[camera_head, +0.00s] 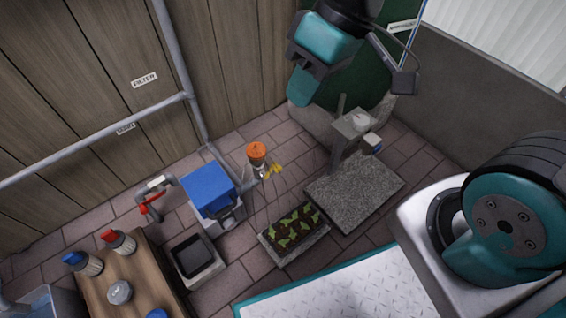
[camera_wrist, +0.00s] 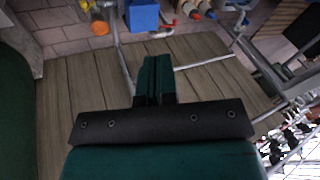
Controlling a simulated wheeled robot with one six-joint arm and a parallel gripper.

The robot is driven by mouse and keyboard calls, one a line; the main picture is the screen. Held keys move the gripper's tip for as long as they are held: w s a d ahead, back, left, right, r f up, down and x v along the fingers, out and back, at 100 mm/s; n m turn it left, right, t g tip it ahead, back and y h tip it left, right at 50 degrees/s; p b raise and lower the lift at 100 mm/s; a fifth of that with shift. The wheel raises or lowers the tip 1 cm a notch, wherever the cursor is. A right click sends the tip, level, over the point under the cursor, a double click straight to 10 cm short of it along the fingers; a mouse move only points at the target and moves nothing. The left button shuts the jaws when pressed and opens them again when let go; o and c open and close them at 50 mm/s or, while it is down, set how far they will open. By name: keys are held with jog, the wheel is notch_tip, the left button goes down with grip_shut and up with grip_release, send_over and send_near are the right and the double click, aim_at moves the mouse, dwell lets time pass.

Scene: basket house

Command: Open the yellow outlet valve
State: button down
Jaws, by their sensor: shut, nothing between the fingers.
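The yellow outlet valve (camera_head: 272,169) is a small yellow handle low on the pipework, beside an orange-capped fitting (camera_head: 257,150). In the wrist view a small bit of yellow (camera_wrist: 86,6) shows at the top left edge, near the orange cap (camera_wrist: 99,28). My gripper (camera_head: 301,90) is in the upper middle of the head view, above and right of the valve and apart from it. In the wrist view my gripper (camera_wrist: 157,62) has its fingers together with nothing between them. Whether the valve is open or shut is too small to tell.
A blue box (camera_head: 209,188) stands left of the valve, with a red-handled tap (camera_head: 150,203) beyond it. A seedling tray (camera_head: 292,228) and a stone slab (camera_head: 357,188) lie in front and right. A grey pipe (camera_head: 179,55) runs along the wooden wall. A green tank (camera_head: 365,85) stands behind my gripper.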

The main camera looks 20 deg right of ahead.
jog(key=w+d+f+m+t+y+b, duration=0.1)
jog(key=w+d+f+b, duration=0.15)
jog(key=w+f, duration=0.55)
jog(key=w+d+f+y+b, duration=0.1)
jog(key=w+d+f, duration=0.3)
jog(key=f, duration=0.8)
jog(key=w+d+f+m+t+b, duration=0.1)
jog(key=d+f, duration=0.1)
jog(key=f, duration=0.6)
jog(key=w+d+f+m+t+b, duration=0.1)
jog(key=w+d+f, duration=0.1)
jog(key=f, duration=0.7)
jog(key=b+x, duration=0.5)
jog(key=x, duration=0.5)
jog(key=shift+d+b, duration=0.3)
jog(key=shift+b, duration=0.05)
